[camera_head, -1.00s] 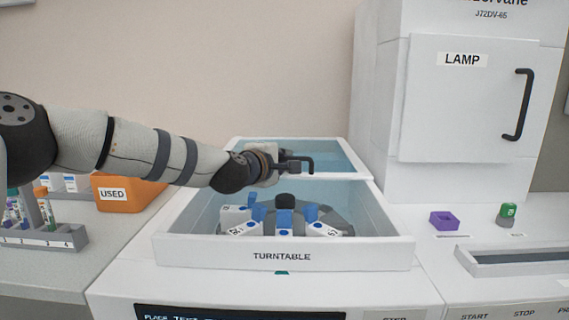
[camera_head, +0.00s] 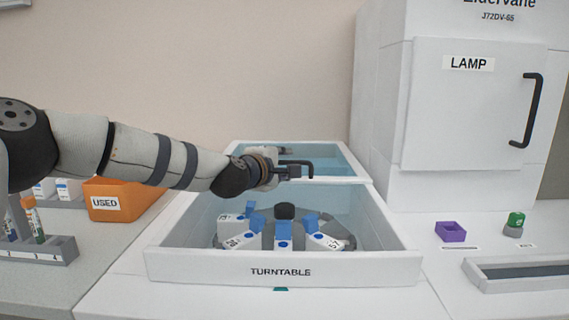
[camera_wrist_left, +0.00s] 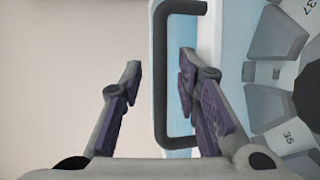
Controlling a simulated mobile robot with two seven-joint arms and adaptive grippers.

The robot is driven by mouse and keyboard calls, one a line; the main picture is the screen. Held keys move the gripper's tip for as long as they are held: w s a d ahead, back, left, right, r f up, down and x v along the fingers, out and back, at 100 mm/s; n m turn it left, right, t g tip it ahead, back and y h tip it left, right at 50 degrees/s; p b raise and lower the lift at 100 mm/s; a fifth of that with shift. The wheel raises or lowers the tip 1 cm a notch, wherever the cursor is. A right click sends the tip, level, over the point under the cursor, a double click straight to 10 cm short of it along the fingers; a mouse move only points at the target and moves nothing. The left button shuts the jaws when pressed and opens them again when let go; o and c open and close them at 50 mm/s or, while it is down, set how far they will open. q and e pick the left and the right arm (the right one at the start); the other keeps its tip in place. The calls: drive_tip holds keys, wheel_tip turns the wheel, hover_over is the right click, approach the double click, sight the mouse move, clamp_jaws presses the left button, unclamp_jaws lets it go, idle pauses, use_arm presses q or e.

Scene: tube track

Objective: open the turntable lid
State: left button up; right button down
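The turntable box (camera_head: 160,268) stands in the middle of the head view, its front part uncovered. Its clear lid (camera_head: 345,165) lies at the back of the box, with a white front edge and a black bar handle (camera_head: 311,170). My left gripper (camera_wrist_left: 160,63) is at the handle. In the left wrist view its two fingers are apart, one on each side of the long bar of the handle (camera_wrist_left: 160,85), with gaps on both sides. In the head view the fingers are partly hidden by the wrist and handle. My right gripper is not in view.
The turntable carries several numbered white and blue holders (camera_head: 283,235). An orange USED bin (camera_head: 120,195) and a tube rack (camera_head: 40,250) are on the left. The tall LAMP cabinet (camera_head: 460,120), a purple block (camera_head: 450,231) and a green-capped item (camera_head: 514,224) are on the right.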

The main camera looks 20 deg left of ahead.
use_arm(q)
drive_tip(key=v, duration=1.2)
